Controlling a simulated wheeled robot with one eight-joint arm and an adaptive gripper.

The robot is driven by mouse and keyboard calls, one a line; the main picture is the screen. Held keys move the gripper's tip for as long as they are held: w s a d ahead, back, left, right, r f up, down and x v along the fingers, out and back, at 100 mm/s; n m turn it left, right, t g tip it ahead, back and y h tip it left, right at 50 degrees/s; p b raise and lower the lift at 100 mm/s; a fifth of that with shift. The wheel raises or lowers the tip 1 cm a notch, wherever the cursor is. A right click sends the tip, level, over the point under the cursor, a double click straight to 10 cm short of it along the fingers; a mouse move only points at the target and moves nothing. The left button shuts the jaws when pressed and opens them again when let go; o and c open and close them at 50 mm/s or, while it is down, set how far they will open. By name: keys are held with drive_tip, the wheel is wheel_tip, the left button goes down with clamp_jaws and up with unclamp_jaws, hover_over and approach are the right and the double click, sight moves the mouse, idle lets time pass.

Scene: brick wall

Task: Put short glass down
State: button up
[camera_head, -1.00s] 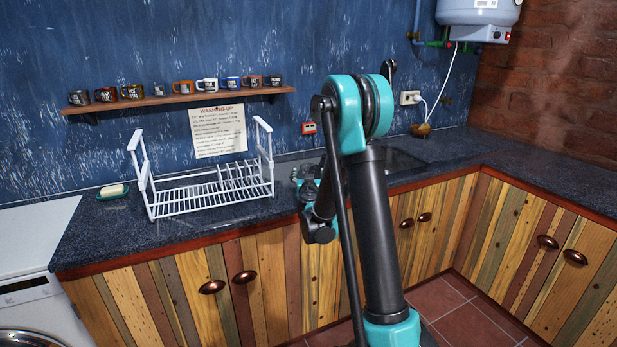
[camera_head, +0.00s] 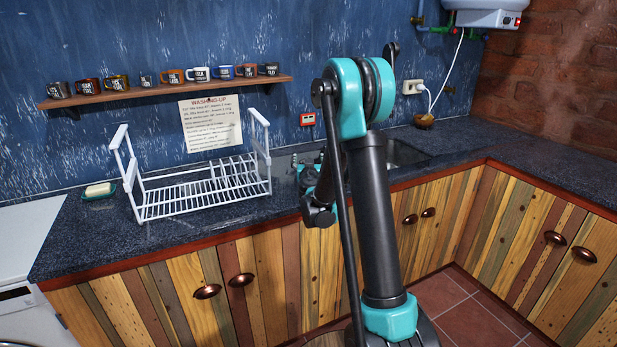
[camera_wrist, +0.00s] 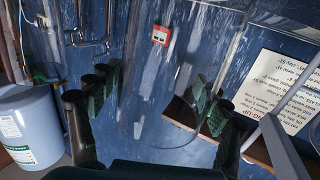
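The short glass (camera_wrist: 165,125) is clear and see-through. In the wrist view its rounded end is near the middle and its walls run up to the top edge. The dark ridged fingers of my gripper (camera_wrist: 157,98) are on both sides of it and appear closed against its walls. In the head view my arm blocks most of the gripper, and I cannot make out the glass there. The dark countertop (camera_head: 95,240) runs along the wall beyond my arm.
A white dish rack (camera_head: 205,190) stands empty on the counter. A soap dish (camera_head: 98,191) is left of it, and the sink (camera_head: 405,153) is partly behind my arm. Mugs line a wall shelf (camera_head: 170,98). The right-hand counter (camera_head: 560,175) is clear.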

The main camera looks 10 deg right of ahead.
clamp_jaws()
idle(0.3)
idle(0.6)
